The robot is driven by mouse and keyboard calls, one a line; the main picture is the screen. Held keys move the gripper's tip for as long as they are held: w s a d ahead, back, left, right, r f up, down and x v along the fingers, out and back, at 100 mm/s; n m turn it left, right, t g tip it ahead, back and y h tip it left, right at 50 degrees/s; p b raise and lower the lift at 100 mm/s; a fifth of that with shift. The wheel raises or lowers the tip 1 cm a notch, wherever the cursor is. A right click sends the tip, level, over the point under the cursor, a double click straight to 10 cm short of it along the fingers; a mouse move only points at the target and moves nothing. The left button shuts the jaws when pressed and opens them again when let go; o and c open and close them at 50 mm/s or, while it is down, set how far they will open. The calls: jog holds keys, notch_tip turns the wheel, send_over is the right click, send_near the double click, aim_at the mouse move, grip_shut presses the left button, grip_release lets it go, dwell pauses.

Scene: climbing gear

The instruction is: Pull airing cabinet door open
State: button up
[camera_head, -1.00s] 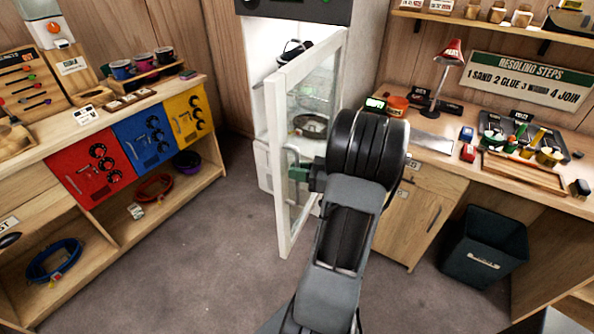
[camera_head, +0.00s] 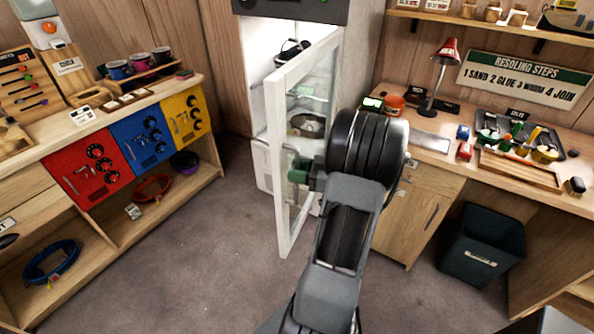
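The airing cabinet (camera_head: 257,90) is a tall white cabinet at the back middle, with a dark panel on top. Its glazed, white-framed door (camera_head: 276,150) stands partly open, swung out toward me. Inside, dark items rest at two heights, partly seen through the glass. My gripper (camera_head: 300,171) shows as green parts at the door's handle side, to the left of my dark wrist. My wrist and arm hide much of it. The handle is mostly covered, so I cannot tell whether the fingers are closed around it.
A wooden bench (camera_head: 120,112) with red, blue and yellow panels stands left. A workbench (camera_head: 440,160) with a red lamp (camera_head: 440,75) and trays stands right, a dark bin (camera_head: 483,245) below it. Grey floor (camera_head: 200,260) is clear between the bench and the door.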

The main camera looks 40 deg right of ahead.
jog(key=b+v, duration=0.1)
jog(key=v, duration=1.2)
jog(key=shift+s+d, duration=0.2)
jog(key=shift+s, duration=0.15)
